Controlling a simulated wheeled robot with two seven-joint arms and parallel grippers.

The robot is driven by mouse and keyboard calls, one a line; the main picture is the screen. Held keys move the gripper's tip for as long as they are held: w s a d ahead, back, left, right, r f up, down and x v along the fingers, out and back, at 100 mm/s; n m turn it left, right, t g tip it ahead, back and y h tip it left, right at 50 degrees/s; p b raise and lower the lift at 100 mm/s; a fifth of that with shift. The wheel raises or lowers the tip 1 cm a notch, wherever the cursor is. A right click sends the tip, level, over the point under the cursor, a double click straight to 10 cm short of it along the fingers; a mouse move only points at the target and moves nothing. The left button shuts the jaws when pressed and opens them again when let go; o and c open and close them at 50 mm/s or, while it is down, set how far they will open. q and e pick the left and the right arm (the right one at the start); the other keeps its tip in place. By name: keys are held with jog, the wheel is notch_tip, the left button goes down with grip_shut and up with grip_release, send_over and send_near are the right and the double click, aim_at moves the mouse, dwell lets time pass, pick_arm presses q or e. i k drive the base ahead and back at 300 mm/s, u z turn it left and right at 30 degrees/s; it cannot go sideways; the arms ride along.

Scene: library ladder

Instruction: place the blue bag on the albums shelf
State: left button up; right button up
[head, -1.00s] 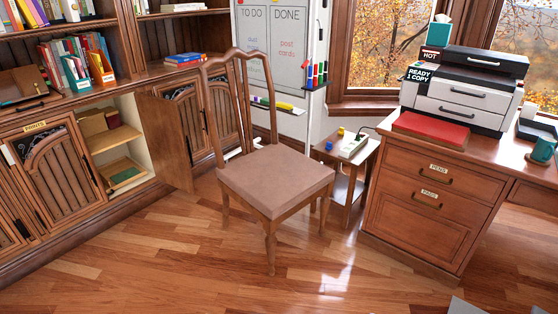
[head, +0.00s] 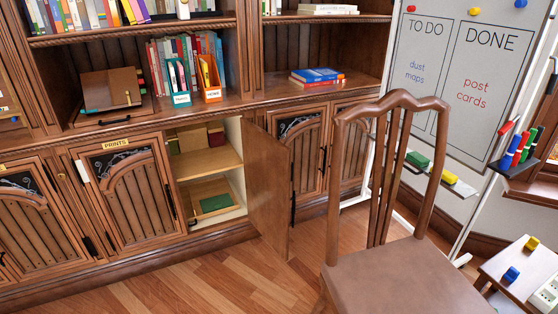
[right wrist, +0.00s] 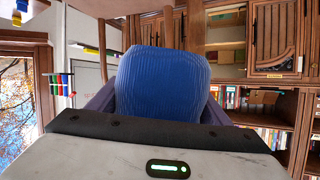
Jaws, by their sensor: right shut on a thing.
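The blue bag (right wrist: 162,82) fills the middle of the right wrist view, a rounded, ribbed blue shape. My right gripper (right wrist: 160,112) is shut on it, with its purple-grey fingers partly showing at both sides. Neither gripper nor the bag shows in the head view. I see no label reading albums. The bookcase has an open cupboard with an upper shelf (head: 212,161) bearing boxes and a lower space with a tray (head: 208,190) holding a green item.
A wooden chair (head: 400,280) stands in front of the bookcase at right. The open cupboard door (head: 267,185) juts into the room. A whiteboard (head: 460,75) and small side table (head: 510,285) are at right. Floor (head: 190,285) is clear at lower left.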

aim_at(213, 160)
jog(key=u, duration=0.45)
jog(key=i, duration=1.65)
jog(key=u, duration=0.7)
jog(key=i, duration=0.65)
jog(key=u, duration=1.6)
